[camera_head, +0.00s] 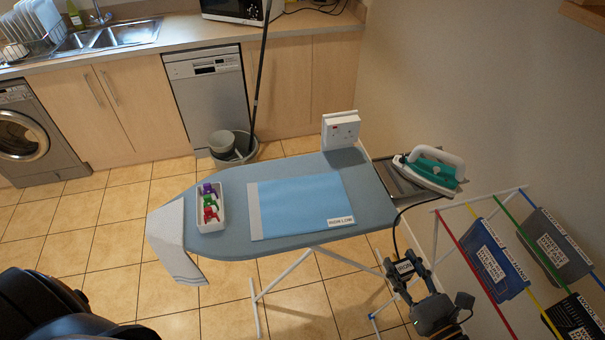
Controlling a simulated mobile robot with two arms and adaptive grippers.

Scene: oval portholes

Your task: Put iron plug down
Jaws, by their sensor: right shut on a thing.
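My right gripper (402,280) is at the lower right, in front of the ironing board's right end. It is shut on the iron plug (404,267), a small piece with a printed label, held in the air apart from the board. A dark cord runs from the plug up to the iron (431,170), which is white and teal and sits on the rest at the board's right end. A white double socket (341,131) stands at the board's back edge. My left gripper is not in view.
The ironing board (362,213) carries a blue cloth (301,203), a white tray (211,214) of coloured pegs and a hanging towel (176,245). A drying rack (462,247) with labelled bins stands at the right. A mop bucket (233,155) stands behind.

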